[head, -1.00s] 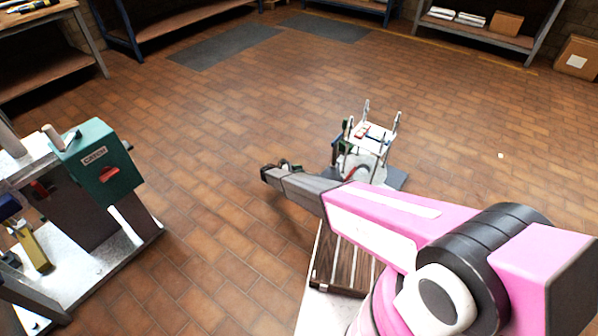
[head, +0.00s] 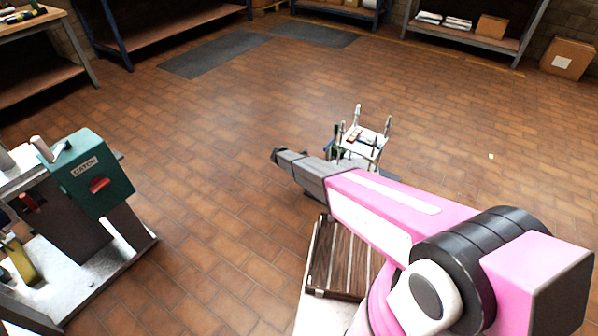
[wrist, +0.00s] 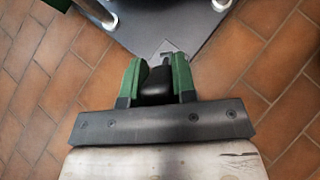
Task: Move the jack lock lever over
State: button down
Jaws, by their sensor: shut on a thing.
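In the wrist view, my gripper (wrist: 157,82) has green fingers closed on a black rounded grip (wrist: 156,90), apparently the jack lock lever's handle. Only its end shows between the fingers; the rest of the lever is hidden. Beyond the fingertips lies a grey base plate (wrist: 172,45) with pale metal feet or posts at the top edge. In the head view, the small wheeled-looking stand (head: 364,140) with upright posts is just behind my arm.
Shelves and a cardboard box (head: 568,58) line the back. The tiled floor between is mostly open.

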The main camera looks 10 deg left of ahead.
jog(key=d, duration=0.1)
jog(key=y, duration=0.1)
jog(key=w+d+g+y, duration=0.1)
jog(key=shift+d+r, duration=0.3)
jog(key=shift+r, duration=0.1)
jog(key=shift+w+d+g+y, duration=0.4)
jog(key=shift+w+d+y, duration=0.05)
jog(key=shift+d+y, duration=0.45)
jog(key=shift+f, duration=0.1)
jog(key=c, duration=0.9)
grip_release()
jog(key=v, duration=1)
jog(key=shift+s+a+r, duration=0.1)
jog(key=shift+r, duration=0.3)
